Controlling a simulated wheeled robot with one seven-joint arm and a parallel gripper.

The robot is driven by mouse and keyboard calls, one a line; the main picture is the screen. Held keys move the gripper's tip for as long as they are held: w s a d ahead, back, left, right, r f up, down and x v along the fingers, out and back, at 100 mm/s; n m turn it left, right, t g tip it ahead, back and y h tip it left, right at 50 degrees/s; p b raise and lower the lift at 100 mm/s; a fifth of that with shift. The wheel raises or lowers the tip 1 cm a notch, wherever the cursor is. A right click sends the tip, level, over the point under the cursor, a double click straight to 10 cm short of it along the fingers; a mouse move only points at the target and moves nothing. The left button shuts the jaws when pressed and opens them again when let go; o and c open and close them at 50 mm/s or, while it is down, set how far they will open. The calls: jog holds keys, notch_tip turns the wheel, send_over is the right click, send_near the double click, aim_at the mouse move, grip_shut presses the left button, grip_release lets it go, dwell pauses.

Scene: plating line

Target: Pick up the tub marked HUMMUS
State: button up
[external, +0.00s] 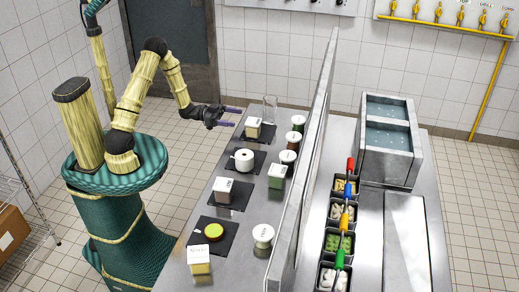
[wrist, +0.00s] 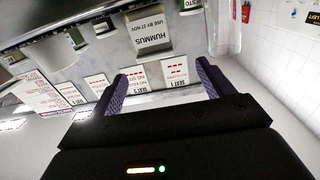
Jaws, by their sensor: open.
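The tub marked HUMMUS (wrist: 150,35) shows in the wrist view with its label upside down, beyond my fingertips and between their lines. In the external view it appears to be the pale square tub (external: 252,131) on the far dark mat, though its label is too small to read there. My gripper (external: 230,117) is open and empty, left of that tub and apart from it. In the wrist view both fingers of my gripper (wrist: 160,76) are spread, with the counter edge and its seat labels seen between them.
A clear glass (external: 270,108) stands just behind the tub; it shows at the right in the wrist view (wrist: 225,28). A white round pot (external: 244,160) on a mat and several lidded jars (external: 298,124) are nearby. A tall metal divider (external: 318,120) runs along the counter (external: 225,263).

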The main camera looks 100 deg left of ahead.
aim_at(252, 119)
jog(key=shift+w, duration=2.2)
jog(key=shift+w, duration=0.1)
jog(key=w, duration=0.1)
jog(key=w+p, duration=0.1)
jog(key=w, duration=0.2)
jog(key=shift+w+d, duration=0.2)
jog(key=shift+d, duration=0.2)
jog(key=shift+w, duration=0.3)
jog(key=c, duration=1.2)
jog(key=shift+o, duration=0.2)
